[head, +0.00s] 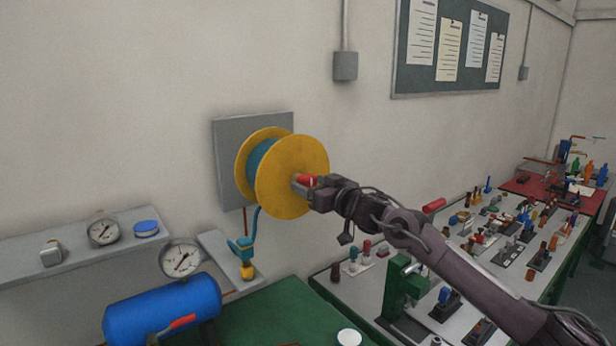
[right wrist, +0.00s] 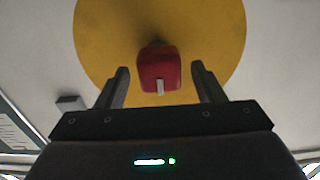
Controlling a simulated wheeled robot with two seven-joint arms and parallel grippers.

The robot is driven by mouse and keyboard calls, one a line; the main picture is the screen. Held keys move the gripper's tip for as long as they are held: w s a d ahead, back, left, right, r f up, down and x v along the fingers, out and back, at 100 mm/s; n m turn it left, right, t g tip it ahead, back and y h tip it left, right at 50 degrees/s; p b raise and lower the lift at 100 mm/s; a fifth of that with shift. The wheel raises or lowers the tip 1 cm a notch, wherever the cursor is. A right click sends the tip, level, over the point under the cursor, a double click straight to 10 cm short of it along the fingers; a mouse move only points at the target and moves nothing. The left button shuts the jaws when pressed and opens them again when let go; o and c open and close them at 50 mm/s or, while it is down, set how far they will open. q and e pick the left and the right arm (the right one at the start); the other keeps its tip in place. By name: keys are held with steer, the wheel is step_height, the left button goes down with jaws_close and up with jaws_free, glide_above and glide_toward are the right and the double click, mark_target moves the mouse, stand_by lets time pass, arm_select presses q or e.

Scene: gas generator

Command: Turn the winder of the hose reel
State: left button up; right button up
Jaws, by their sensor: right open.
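The hose reel (head: 292,176) has yellow discs with teal hose wound between them, on a grey wall plate (head: 228,160). Its red winder handle (head: 306,181) sticks out from the front disc. In the right wrist view the red winder handle (right wrist: 158,68) stands between the two fingers, against the yellow disc (right wrist: 215,30). My right gripper (head: 304,186) is at the front of the reel. In the right wrist view the right gripper (right wrist: 162,85) is open, with a gap on both sides of the handle. My left gripper is not in view.
A blue tank (head: 160,312) with a gauge (head: 181,259) stands below left. A wall shelf (head: 75,258) holds another gauge. A bench (head: 385,275) with many small parts and a green stand (head: 396,290) lies below my right arm.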

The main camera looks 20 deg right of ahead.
steer(key=shift+x, duration=0.85)
steer(key=c, duration=1)
